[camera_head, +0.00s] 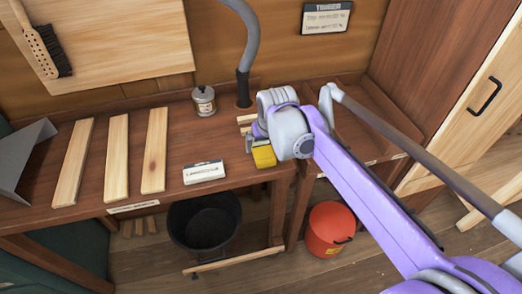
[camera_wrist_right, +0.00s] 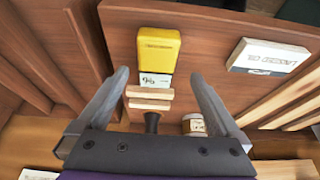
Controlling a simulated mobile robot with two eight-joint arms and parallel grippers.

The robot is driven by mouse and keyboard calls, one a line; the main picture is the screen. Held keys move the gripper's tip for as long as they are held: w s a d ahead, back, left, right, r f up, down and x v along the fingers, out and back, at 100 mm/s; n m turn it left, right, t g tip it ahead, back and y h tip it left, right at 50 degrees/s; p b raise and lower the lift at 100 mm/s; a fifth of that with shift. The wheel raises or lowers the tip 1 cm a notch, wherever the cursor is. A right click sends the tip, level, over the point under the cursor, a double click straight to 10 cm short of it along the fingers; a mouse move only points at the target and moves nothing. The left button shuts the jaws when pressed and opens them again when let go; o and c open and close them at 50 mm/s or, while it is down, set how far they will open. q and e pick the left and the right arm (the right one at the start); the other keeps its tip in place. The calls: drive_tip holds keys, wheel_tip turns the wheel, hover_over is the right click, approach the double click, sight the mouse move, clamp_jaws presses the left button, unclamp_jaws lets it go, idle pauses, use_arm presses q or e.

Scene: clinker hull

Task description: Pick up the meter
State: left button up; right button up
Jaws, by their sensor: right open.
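The meter is a yellow block with a pale display face. In the head view the yellow meter (camera_head: 264,157) lies on the wooden bench near its front edge, partly hidden by my right gripper (camera_head: 254,134). In the right wrist view the meter (camera_wrist_right: 158,50) lies beyond and between the fingers of my right gripper (camera_wrist_right: 158,76), which are spread wide and empty. Two short pale wood strips (camera_wrist_right: 149,98) lie by the display end of the meter. My left gripper is not in view.
A white labelled box (camera_head: 203,172) lies left of the meter, and a lidded tin (camera_head: 204,101) stands behind. A grey hose (camera_head: 243,75) rises at the bench's back. Pale planks (camera_head: 115,160) lie left. A black bucket (camera_head: 204,225) and red bin (camera_head: 328,230) stand below.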

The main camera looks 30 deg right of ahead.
sight(264, 152)
drive_tip(key=shift+b+x, duration=0.35)
drive_tip(key=shift+x, duration=2.85)
drive_tip(key=shift+s+d+r, duration=0.1)
drive_tip(key=shift+d, duration=0.05)
drive_tip(key=c, duration=1.4)
